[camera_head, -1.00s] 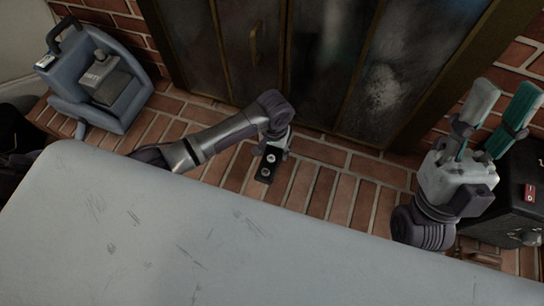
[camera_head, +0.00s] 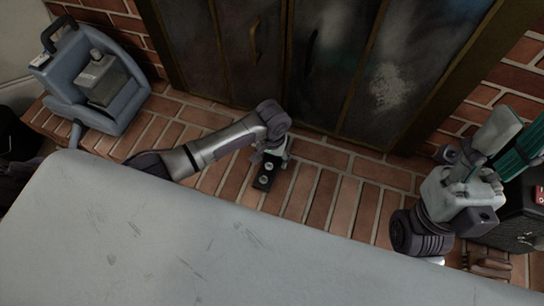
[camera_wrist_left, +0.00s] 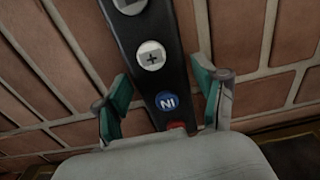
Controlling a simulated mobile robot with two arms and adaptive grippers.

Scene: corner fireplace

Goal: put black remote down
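The black remote (camera_head: 266,170) appears to lie on the brick hearth, under my left gripper. In the left wrist view the remote (camera_wrist_left: 152,58) shows round grey buttons, a blue button and a red one at its near end. My left gripper (camera_wrist_left: 163,92) points down and is open, with one teal-padded finger on each side of the remote and narrow gaps beside it. In the head view my left gripper (camera_head: 271,155) is partly hidden by its own wrist. My right gripper (camera_head: 512,135) is raised at the right, open and empty.
Dark fireplace doors (camera_head: 310,65) stand behind the brick hearth (camera_head: 330,195). A blue-grey machine with a handle (camera_head: 95,80) stands at the left. A black case (camera_head: 510,225) is at the right, behind my right arm. Bare bricks lie right of the remote.

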